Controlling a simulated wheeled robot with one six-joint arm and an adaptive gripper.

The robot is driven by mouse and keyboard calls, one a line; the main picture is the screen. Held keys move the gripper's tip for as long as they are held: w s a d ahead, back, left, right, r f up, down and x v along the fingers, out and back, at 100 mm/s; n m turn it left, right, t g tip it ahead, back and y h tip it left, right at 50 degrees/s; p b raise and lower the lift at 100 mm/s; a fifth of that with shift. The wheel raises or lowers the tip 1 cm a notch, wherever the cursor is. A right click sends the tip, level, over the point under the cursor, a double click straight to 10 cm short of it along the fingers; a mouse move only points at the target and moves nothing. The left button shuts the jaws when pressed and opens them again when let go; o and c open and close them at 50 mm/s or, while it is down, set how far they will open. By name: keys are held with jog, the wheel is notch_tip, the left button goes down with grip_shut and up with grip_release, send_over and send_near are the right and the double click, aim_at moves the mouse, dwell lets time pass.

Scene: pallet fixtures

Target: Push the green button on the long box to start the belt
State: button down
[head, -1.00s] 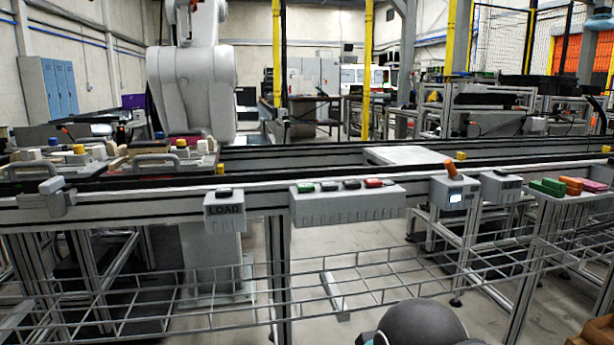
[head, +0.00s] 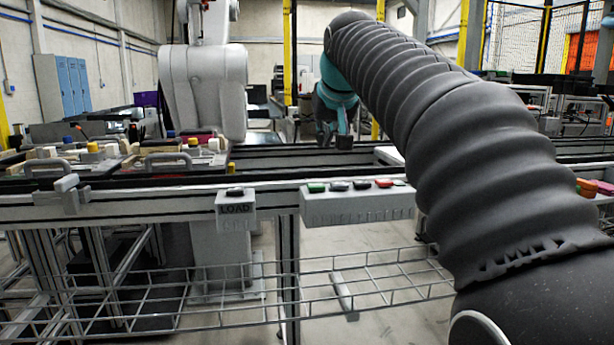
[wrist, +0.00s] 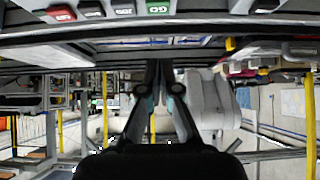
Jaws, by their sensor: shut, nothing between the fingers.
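The long grey box (head: 358,208) is fixed on the near side of the conveyor in the head view. Its green button (head: 316,188) is at the left end of a row, with black buttons and a red button (head: 384,183) to the right. My gripper (head: 335,142) points down above and apart from the box, its tips appearing over the belt area. In the wrist view the scene is upside down. The green button (wrist: 158,7) is at the top edge, and my gripper (wrist: 159,66) has its fingers together and empty.
A small LOAD box (head: 235,210) with a black button stands left of the long box. Pallets with handles (head: 180,160) sit on the conveyor at the left. A white robot arm (head: 205,90) stands behind. A wire rack (head: 230,285) runs below.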

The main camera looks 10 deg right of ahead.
jog(key=shift+w+r, duration=0.2)
jog(key=shift+w, duration=0.05)
send_over(317, 187)
notch_tip(317, 187, down, 7)
jog(key=shift+f+b, duration=0.1)
jog(key=shift+b, duration=0.2)
notch_tip(317, 187, down, 2)
jog(key=shift+f+b, duration=0.15)
jog(key=shift+b, duration=0.15)
jog(key=shift+f, duration=0.8)
